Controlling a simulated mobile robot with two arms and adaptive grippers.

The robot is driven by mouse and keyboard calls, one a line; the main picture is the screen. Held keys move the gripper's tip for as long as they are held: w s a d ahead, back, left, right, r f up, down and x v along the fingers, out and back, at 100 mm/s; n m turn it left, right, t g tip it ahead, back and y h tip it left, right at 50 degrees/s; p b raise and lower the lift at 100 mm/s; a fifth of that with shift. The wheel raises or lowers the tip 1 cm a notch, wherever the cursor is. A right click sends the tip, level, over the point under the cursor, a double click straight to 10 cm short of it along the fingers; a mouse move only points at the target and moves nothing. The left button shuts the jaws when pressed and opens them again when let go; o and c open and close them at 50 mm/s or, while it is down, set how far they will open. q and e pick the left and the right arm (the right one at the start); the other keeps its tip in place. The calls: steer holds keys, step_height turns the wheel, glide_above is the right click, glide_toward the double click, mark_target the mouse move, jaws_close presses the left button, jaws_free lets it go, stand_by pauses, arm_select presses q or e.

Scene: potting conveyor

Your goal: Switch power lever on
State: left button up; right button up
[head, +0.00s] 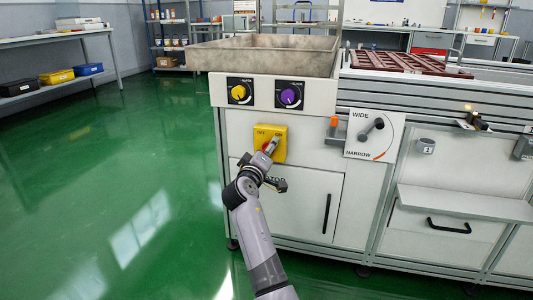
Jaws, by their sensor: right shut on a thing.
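The power lever (270,145) is a small handle on a red disc in a yellow plate with dark lettering, on the front panel of the white machine (240,122). It is tilted, its top leaning right. My right gripper (266,156) is at the lower part of the plate, shut on the lever. The gripper and wrist hide part of the lever and the red disc. My left gripper is not in view.
Above are a yellow knob (238,92), a purple knob (289,96) and a metal tray (250,58). To the right are an orange-tipped handle (334,124) and a WIDE/NARROW dial (374,135). A cabinet door with a black handle (326,213) is below. Green floor (110,190) is clear on the left.

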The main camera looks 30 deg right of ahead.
steer(key=shift+f, duration=0.1)
stand_by(0.3)
steer(key=o, duration=1.2)
steer(key=shift+c, duration=0.2)
steer(key=v, duration=0.7)
steer(key=shift+a, duration=0.25)
steer(key=shift+s, duration=0.1)
